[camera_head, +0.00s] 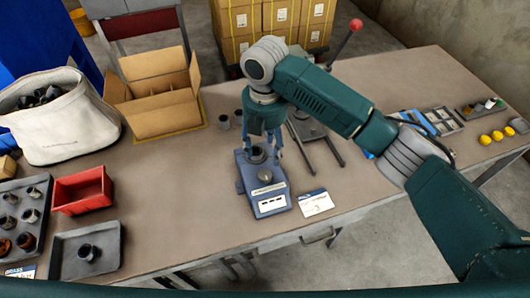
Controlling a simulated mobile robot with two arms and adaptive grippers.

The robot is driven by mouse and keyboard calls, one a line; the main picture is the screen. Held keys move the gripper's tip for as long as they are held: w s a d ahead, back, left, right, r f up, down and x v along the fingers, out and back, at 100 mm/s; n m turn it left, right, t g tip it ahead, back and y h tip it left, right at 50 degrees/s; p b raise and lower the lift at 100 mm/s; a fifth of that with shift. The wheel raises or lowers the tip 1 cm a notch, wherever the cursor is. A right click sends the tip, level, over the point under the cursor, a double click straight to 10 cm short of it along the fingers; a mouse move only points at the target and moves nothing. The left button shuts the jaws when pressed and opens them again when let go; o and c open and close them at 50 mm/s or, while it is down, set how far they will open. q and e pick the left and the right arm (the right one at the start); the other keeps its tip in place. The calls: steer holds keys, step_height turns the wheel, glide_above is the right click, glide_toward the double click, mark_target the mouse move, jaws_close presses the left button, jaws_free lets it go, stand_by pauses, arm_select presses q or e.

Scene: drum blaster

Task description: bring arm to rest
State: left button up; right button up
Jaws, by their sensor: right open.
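My right arm (335,95) reaches in from the right and bends down over the table. My right gripper (262,148) points down, open, with its fingers around or just above a dark cylindrical part on a blue-grey scale-like device (265,190). Whether the fingers touch that part I cannot tell. My left gripper does not show.
On the workbench (190,220) stand an open cardboard box (165,120), a white fabric bin (65,135), a red tray (82,190) and grey trays of parts. A lever press (305,125) stands behind the gripper. Yellow balls (485,139) lie at the right.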

stand_by(0.5)
steer(key=s+a+f+m+t+y, duration=0.15)
steer(key=s+f+m+y, duration=0.25)
steer(key=s+f+m, duration=0.8)
steer(key=s+d+m+t+h, duration=0.1)
steer(key=s+d+m+h, duration=0.1)
steer(key=s+d+m, duration=0.7)
steer(key=s+d+m+t+h, duration=0.1)
steer(key=s+d+m+h, duration=0.3)
steer(key=d, duration=0.9)
steer(key=s+f+n+g+y+b, duration=0.1)
steer(key=s+f+y+b, duration=0.15)
steer(key=f, duration=2.65)
steer(key=s+d+f+g+b, duration=0.1)
steer(key=s+d+f, duration=0.2)
steer(key=s+f, duration=1.4)
steer(key=shift+s, duration=0.2)
